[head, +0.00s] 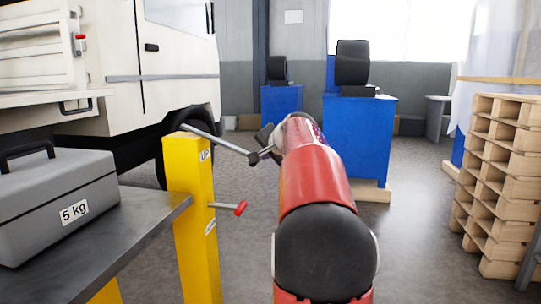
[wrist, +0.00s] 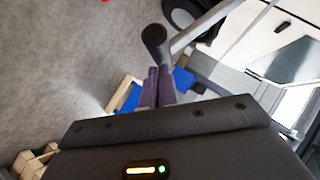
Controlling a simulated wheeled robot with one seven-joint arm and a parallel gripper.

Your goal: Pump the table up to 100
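The lift table (head: 135,217) is a grey top at the left, bearing a grey toolbox (head: 62,203) marked "5 kg". A yellow post (head: 190,215) marked "UP" stands at its right edge. A metal pump lever (head: 215,138) slants from the post's top down to the right. Its dark grip shows in the wrist view (wrist: 155,38), just beyond the fingertips. My gripper (wrist: 158,70) has its two purple fingers close together, seemingly shut with nothing between them. Whether they touch the grip is unclear. In the head view my red arm mostly hides the gripper. No table reading is visible.
A small red-ended handle (head: 240,208) sticks out of the post below the lever. A white truck (head: 165,60) stands behind. Blue cabinets (head: 358,135) are at the back, stacked pallets (head: 500,185) at the right. Floor around my arm is clear.

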